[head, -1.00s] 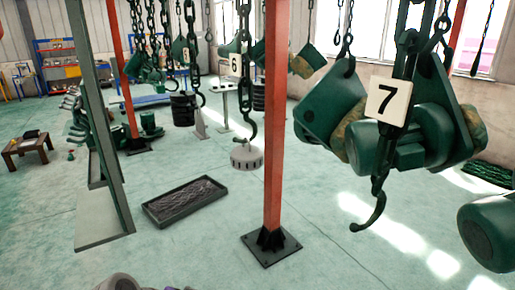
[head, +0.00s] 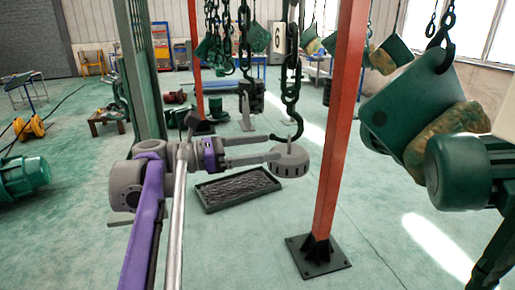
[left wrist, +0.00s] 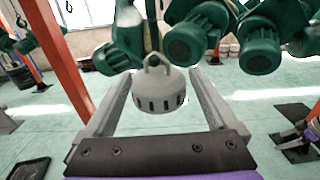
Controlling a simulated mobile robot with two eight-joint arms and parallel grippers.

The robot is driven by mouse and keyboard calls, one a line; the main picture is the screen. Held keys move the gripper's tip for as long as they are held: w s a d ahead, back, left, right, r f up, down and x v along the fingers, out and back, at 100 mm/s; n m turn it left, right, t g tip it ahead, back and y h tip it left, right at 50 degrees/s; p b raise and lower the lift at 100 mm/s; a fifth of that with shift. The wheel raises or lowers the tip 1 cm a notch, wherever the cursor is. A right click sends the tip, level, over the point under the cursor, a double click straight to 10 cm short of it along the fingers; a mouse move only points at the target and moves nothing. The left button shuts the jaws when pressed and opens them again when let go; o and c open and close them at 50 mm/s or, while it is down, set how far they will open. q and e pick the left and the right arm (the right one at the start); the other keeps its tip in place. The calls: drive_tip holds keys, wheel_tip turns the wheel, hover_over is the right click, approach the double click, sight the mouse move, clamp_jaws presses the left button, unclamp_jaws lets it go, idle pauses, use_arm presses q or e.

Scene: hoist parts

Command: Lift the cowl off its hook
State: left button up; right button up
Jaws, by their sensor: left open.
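The cowl (head: 289,162) is a grey, slotted dome that hangs from a dark hook (head: 293,128) at the end of a chain in the head view. In the left wrist view the cowl (left wrist: 158,93) is upright, with a loop on top. My left gripper (head: 270,148) is open and reaches the cowl from the left. In the left wrist view its fingers (left wrist: 160,77) lie on either side of the cowl, with gaps between them and it. How the hook sits in the loop is too small to tell.
A red post (head: 340,130) stands close to the right of the cowl. A black tray (head: 238,187) lies on the floor below. Large green hoist bodies (head: 400,115) hang at the right. A green-grey column (head: 143,70) stands behind my left arm.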

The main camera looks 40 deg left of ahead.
sight(298, 149)
use_arm(q)
drive_tip(key=x, duration=0.8)
drive_tip(key=shift+w+d, duration=0.25)
clamp_jaws()
idle(0.4)
